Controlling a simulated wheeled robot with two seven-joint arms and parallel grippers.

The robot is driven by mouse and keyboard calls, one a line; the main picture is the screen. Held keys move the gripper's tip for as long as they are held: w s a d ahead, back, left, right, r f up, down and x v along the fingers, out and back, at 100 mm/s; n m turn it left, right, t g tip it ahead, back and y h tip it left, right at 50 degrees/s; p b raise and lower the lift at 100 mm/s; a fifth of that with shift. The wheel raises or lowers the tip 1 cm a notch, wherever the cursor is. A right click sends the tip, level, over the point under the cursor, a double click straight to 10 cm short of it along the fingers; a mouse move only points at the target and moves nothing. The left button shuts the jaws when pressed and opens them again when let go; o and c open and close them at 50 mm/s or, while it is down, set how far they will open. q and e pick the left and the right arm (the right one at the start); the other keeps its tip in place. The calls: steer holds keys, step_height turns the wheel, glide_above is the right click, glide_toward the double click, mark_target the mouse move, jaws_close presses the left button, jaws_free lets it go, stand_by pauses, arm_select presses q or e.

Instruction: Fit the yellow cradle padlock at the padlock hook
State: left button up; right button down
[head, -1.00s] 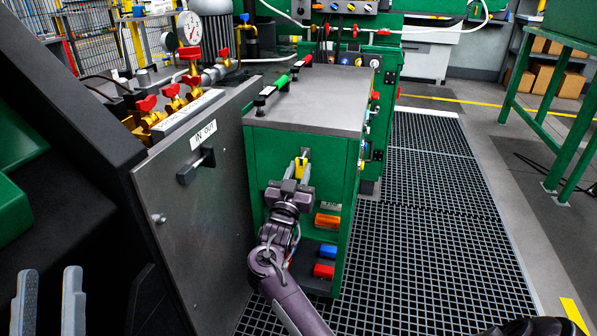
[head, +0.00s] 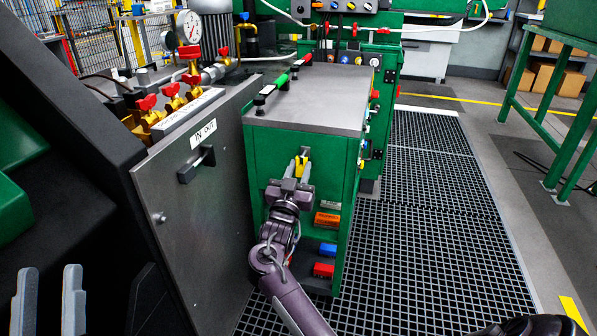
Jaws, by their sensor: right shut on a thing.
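My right gripper (head: 296,171) is at the upper front face of the green cabinet (head: 262,152), shut on a small yellow padlock (head: 302,163). The padlock shows between the fingertips, close to the green panel. The padlock hook is hidden behind the fingers and padlock, so I cannot tell whether they touch. My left gripper (head: 48,300) is at the lower left, its two grey fingers apart with nothing between them.
A grey door (head: 200,230) marked IN OUT stands left. Grated floor (head: 430,230) lies clear at right.

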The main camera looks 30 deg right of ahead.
mark_target(300, 168)
arm_select(q)
steer(key=shift+f+b, duration=0.55)
arm_select(e)
steer(key=shift+w+d, duration=1)
steer(key=shift+d, duration=0.15)
steer(key=c, duration=1.1)
jaws_free()
steer(key=shift+o, duration=0.2)
arm_select(q)
step_height(300, 168, down, 11)
steer(key=w+d+g+y+p, duration=0.1)
steer(key=w+g+y, duration=0.1)
steer(key=g, duration=0.3)
steer(key=shift+w+d+g+p, duration=0.3)
steer(key=shift+w+d+g, duration=0.05)
steer(key=shift+d+g, duration=0.05)
arm_select(e)
steer(key=v, duration=0.7)
steer(key=shift+s+a, duration=0.3)
steer(key=shift+f, duration=0.1)
